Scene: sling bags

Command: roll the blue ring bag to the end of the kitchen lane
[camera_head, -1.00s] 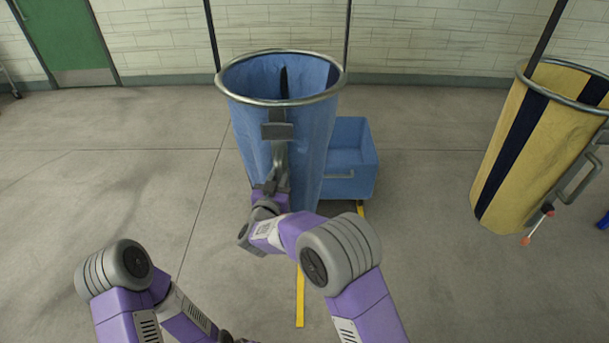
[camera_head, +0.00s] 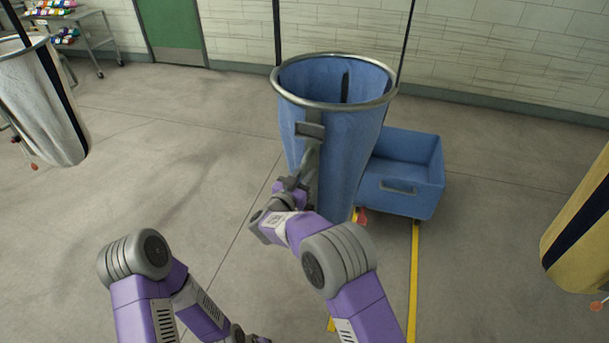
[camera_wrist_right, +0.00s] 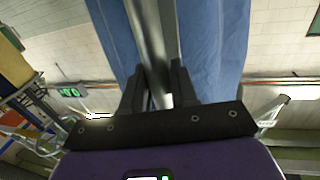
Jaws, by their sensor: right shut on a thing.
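The blue ring bag (camera_head: 350,140) hangs upright from a metal ring, in the middle of the head view. Its grey handle runs down its near side. My right gripper (camera_head: 294,184) is at the lower part of this handle and shut on it. In the right wrist view, the two dark fingers of my right gripper (camera_wrist_right: 155,92) close around the grey metal bar, with the blue cloth (camera_wrist_right: 210,45) behind. My left arm shows at the lower left of the head view, but its fingertips are not visible.
A blue bin cart (camera_head: 425,185) stands just right of the bag. A yellow floor line (camera_head: 412,270) runs near it. A white striped bag (camera_head: 40,105) is at far left, a yellow striped bag (camera_head: 585,225) at far right. The floor at left is clear.

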